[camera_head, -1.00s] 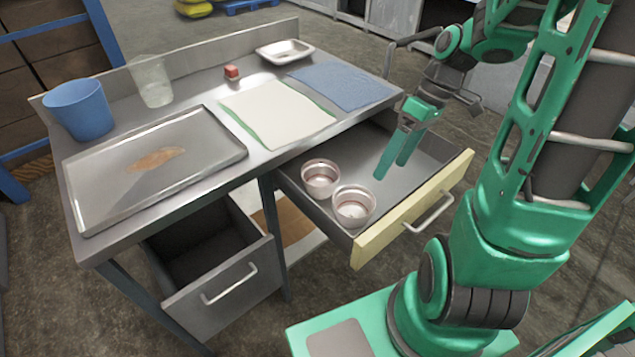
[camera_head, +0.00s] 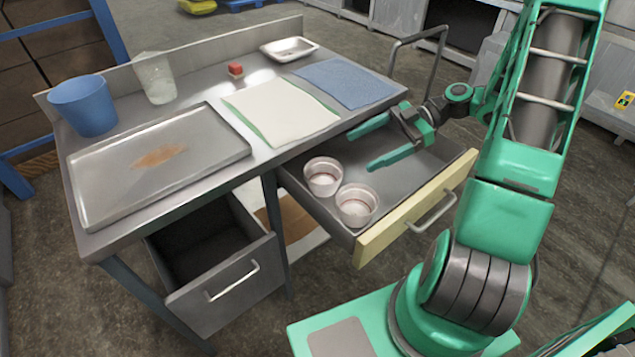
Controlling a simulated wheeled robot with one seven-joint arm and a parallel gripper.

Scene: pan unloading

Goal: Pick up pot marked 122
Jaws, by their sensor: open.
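Two small round pots sit side by side in the open upper drawer (camera_head: 428,165), at its left end. One pot (camera_head: 323,177) is farther back and the other pot (camera_head: 356,205) is nearer the drawer's yellowish front. No number can be read on either, so I cannot tell which is marked 122. My gripper (camera_head: 362,148) is open and empty above the drawer. Its two green fingers point left, to the upper right of the pots and apart from them.
A lower drawer (camera_head: 232,283) stands open.

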